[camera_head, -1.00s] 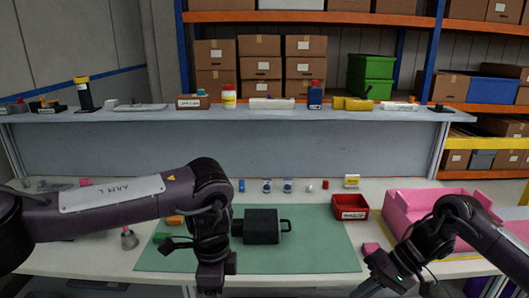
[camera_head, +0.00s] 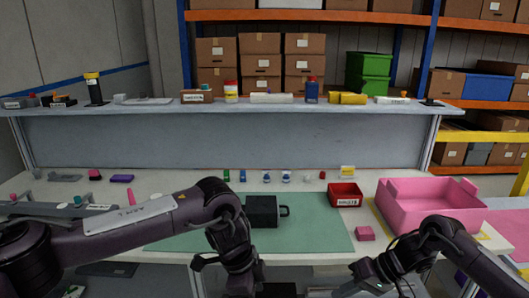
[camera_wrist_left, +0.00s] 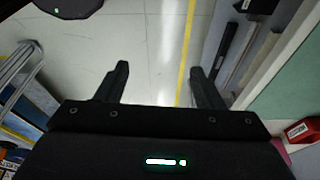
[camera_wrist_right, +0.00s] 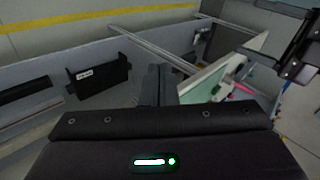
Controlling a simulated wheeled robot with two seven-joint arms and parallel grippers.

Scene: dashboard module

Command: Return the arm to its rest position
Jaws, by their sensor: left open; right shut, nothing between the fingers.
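My left arm comes in from the left in the head view and bends down in front of the table. Its gripper is at the bottom edge there, mostly out of sight. In the left wrist view my left gripper (camera_wrist_left: 162,82) is open and empty, with grey floor and a yellow line behind its fingers. My right arm is at the lower right of the head view, in front of the table's front edge. In the right wrist view my right gripper (camera_wrist_right: 158,84) is shut with nothing between its fingers.
The table (camera_head: 300,258) carries a green mat (camera_head: 320,235) with a black handled module (camera_head: 262,211). A red bin (camera_head: 345,195), a pink tray (camera_head: 430,208) and a pink block (camera_head: 365,234) are to the right. A shelf (camera_head: 210,107) runs behind. Floor is free in front.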

